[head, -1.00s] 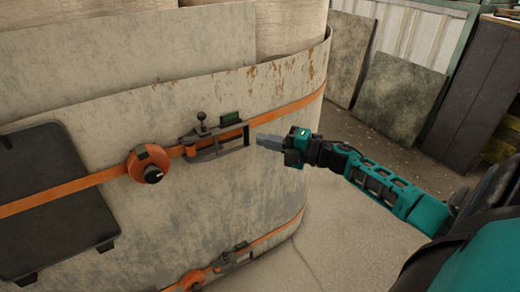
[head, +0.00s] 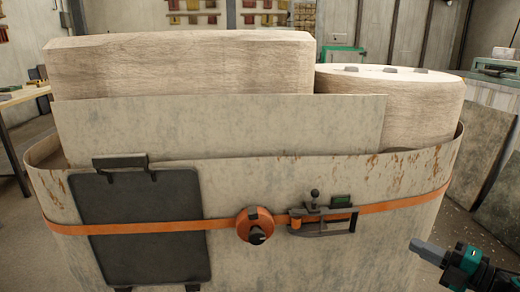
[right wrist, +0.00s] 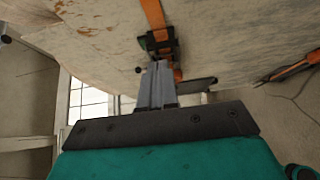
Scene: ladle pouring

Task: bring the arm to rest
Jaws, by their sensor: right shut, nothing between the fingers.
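My right gripper (head: 418,246) is at the lower right of the head view, with its grey fingers together and nothing between them. It points left toward the big mottled container, to the right of and below the black clamp-like latch (head: 323,220). In the right wrist view the closed fingers (right wrist: 156,72) point up the picture, and the latch (right wrist: 158,42) appears beyond their tips. I cannot tell the exact gap to the container wall. Only the front of my right arm shows in the head view. My left gripper is in neither view.
The container (head: 400,238) fills the middle, with an orange strap (head: 150,227), an orange knob (head: 256,226) and a dark panel (head: 139,230) on its front. Pale blocks (head: 180,68) stand inside it. Slabs (head: 497,200) lean at the right. A table (head: 22,97) stands at the left.

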